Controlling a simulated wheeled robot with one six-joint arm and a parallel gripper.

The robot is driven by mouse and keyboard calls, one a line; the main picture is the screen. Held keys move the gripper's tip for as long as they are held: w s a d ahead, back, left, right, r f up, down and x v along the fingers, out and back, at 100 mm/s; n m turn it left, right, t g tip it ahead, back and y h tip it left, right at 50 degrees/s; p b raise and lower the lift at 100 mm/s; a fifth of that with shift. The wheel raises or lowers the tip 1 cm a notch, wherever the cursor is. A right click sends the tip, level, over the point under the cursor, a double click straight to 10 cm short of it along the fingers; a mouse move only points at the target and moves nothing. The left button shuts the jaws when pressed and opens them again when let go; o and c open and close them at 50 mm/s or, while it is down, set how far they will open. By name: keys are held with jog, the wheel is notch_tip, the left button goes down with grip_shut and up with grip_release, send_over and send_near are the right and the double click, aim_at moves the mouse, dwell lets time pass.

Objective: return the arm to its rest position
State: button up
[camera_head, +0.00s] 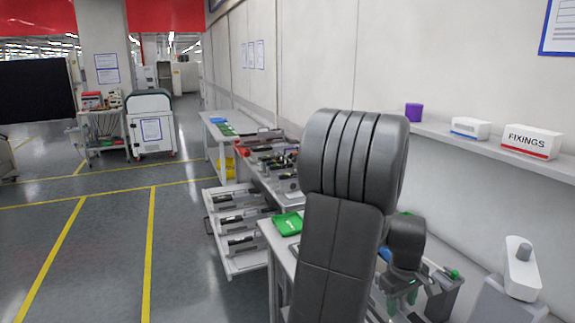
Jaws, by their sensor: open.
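My arm rises large and dark grey in the middle of the head view and bends at a ribbed joint near the top. Its wrist shows behind and to the right, pointing down over the work table (278,240). My gripper (401,297) is below the wrist, partly hidden by the arm, with greenish fingertips apart. I see nothing held between them. The gripper is low, close to things on the table; whether it touches any of them I cannot tell.
A dark container (443,297) and a white device (521,270) stand right of my gripper. A green packet (289,224) lies to the left. A feeder trolley (239,262) stands beyond. A wall shelf (470,141) carries a FIXINGS box (531,141). The floor at left is clear.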

jog(key=shift+d+f, duration=0.1)
jog(key=shift+f, duration=0.8)
jog(key=shift+s+d, duration=0.1)
jog(key=shift+s, duration=0.15)
